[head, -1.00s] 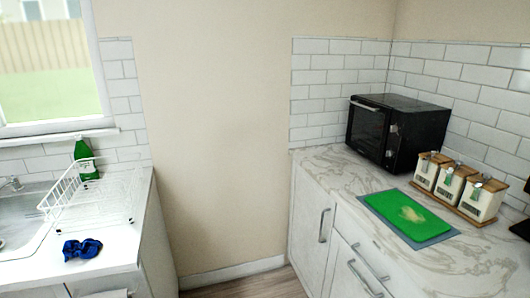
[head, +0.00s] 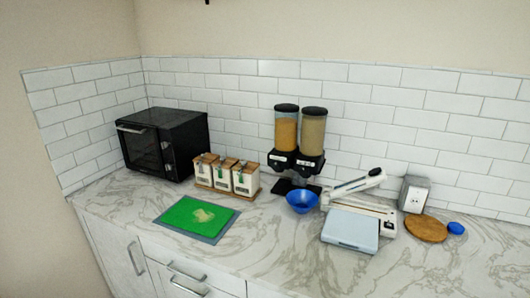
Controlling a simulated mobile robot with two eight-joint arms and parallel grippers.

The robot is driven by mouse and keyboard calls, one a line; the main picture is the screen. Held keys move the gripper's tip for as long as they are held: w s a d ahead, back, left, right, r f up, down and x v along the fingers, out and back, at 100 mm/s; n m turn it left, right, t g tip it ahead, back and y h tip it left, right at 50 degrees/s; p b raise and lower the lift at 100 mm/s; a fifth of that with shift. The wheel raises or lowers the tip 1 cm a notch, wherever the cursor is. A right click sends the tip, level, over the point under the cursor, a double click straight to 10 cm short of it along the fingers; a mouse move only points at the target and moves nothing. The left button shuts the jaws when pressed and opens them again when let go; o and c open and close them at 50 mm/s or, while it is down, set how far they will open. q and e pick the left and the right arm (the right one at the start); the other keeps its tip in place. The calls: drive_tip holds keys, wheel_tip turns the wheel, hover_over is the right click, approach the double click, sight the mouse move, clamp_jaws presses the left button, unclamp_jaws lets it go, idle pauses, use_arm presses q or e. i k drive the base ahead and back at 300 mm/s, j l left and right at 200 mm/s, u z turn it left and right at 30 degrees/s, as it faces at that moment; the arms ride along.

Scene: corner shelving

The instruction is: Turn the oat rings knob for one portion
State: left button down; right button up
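In the head view a twin cereal dispenser stands on the marble counter against the tiled wall. Its left canister (head: 286,130) holds orange-tan contents and its right canister (head: 312,133) holds paler beige contents. Both have black lids and black lower housings with small white labels, too small to read, so I cannot tell which is the oat rings. The knobs are not clearly visible. A blue bowl (head: 302,201) sits at the front of the dispenser, around its black base. Neither of my grippers is in view.
Left of the dispenser are three white canisters (head: 226,175) on a wooden tray, a black oven (head: 162,143) and a green cutting board (head: 198,217). Right of it are a white slicer-like appliance (head: 362,211), a pale blue box (head: 350,230), a grey block (head: 413,194) and a round wooden board (head: 426,228).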

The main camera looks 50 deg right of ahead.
sight(304, 171)
drive_tip(key=z, duration=1.95)
